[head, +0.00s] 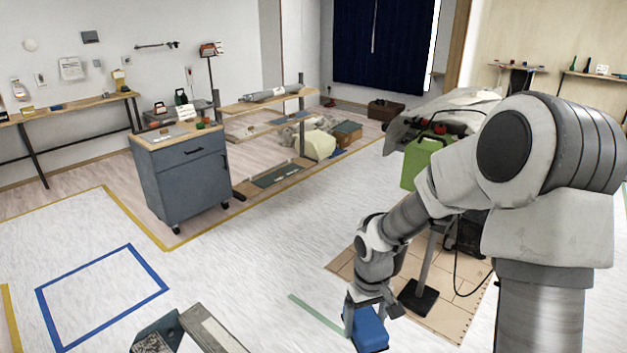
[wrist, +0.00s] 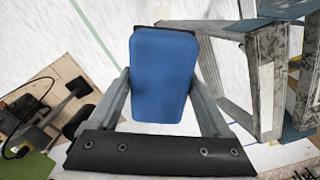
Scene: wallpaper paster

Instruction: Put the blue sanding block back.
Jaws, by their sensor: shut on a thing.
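The blue sanding block (head: 369,331) is held between the fingers of my gripper (head: 366,311), low in the head view near the bottom edge. In the wrist view the block (wrist: 163,76) is upright in the picture, with a dark strip along its far edge. My gripper (wrist: 165,100) is shut on it, one finger on each side. The block appears to be held above the white floor. Its underside is hidden.
A metal stepladder or trestle (wrist: 262,75) stands close right of the block in the wrist view. A lamp-like stand (head: 419,295) is on a wooden board right of my gripper. A grey drawer cabinet (head: 184,180) stands left. White floor between is open, with a blue taped square (head: 100,292).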

